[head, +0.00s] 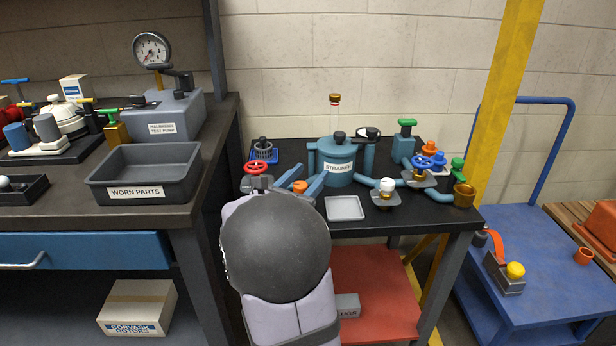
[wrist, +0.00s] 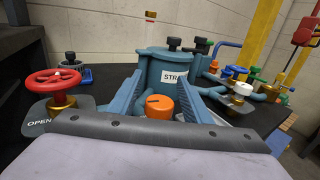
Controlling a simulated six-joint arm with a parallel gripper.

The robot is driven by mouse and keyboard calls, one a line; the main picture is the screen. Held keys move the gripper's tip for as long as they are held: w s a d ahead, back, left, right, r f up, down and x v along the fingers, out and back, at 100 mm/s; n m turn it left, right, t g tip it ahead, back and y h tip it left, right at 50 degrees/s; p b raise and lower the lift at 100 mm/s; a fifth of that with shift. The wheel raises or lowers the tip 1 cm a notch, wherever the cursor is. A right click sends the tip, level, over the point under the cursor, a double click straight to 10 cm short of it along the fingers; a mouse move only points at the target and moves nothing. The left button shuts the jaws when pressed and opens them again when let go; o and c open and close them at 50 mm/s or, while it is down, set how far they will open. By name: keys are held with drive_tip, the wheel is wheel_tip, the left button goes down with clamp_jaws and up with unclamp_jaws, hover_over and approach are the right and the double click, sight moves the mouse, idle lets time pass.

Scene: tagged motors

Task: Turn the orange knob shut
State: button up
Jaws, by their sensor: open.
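The orange knob (wrist: 160,106) sits low in front of the teal strainer body (wrist: 165,75) in the wrist view. It has a dark line on its top. It also shows in the head view (head: 299,187), partly hidden by my arm. My gripper (wrist: 163,97) is open, with one teal finger on each side of the knob in the picture. I cannot tell whether either finger touches it. In the head view my gripper (head: 299,184) reaches over the table beside the strainer body (head: 340,178).
A red handwheel (wrist: 78,82) with a plate reading OPEN stands just left of my gripper. A white knob (head: 387,185) and a white tray (head: 345,208) lie to the right. Blue and green valves (head: 423,162) stand farther right. The WORN PARTS bin (head: 145,172) is on the left bench.

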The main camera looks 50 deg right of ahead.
drive_tip(key=c, duration=1)
drive_tip(key=shift+g, duration=0.3)
drive_tip(key=m+g+p, duration=0.1)
drive_tip(key=g, duration=0.1)
drive_tip(key=s+m+g+p, duration=0.1)
drive_tip(key=m+g, duration=0.1)
drive_tip(key=shift+r+h, duration=0.15)
drive_tip(key=shift+h, duration=0.15)
drive_tip(key=shift+s+m+g, duration=0.25)
drive_tip(key=shift+m+g, duration=0.55)
drive_tip(key=shift+g, duration=0.5)
drive_tip(key=o, duration=1)
